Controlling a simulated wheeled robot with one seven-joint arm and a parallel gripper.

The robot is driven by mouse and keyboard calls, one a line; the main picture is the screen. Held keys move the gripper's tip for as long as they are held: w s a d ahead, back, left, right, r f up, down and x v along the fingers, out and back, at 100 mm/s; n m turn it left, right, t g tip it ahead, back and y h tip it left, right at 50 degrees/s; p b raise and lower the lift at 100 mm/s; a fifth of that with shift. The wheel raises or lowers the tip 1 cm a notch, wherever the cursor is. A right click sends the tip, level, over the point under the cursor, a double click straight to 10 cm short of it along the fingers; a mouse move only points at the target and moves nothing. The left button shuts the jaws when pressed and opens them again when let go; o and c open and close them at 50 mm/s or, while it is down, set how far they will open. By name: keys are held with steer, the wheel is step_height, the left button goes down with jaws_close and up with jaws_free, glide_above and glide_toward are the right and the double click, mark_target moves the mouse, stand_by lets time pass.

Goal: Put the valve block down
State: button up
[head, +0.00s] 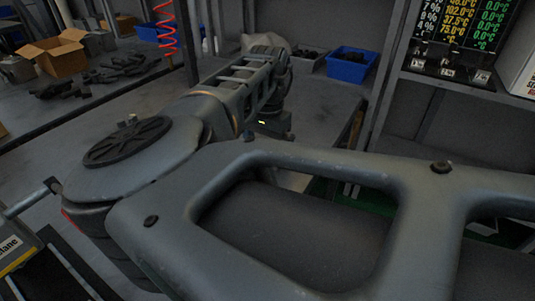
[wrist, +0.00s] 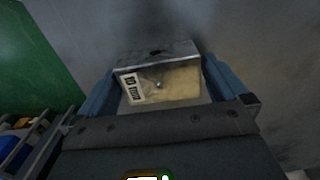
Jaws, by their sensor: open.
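In the wrist view, the valve block (wrist: 165,84) is a worn metal box with a tan front face, a small white label with dark marks, and a dark spot on its top. My gripper (wrist: 165,90) has one blue finger on each side of the block. The jaws are open around it. A slight gap shows at the left finger; I cannot tell whether the right finger touches. What lies under the block is hard to make out. In the head view my own arm fills the middle and hides the gripper and the block.
In the wrist view a green panel (wrist: 35,55) stands at left, with a rack of blue and yellow items (wrist: 25,130) below it. In the head view, blue bins (head: 350,66), a cardboard box (head: 55,52) and dark loose parts (head: 125,66) lie at the back. A display (head: 465,22) hangs at upper right.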

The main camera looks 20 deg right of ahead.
steer(key=c, duration=1.1)
steer(key=shift+c, duration=0.6)
steer(key=shift+r, duration=0.1)
steer(key=shift+r, duration=0.1)
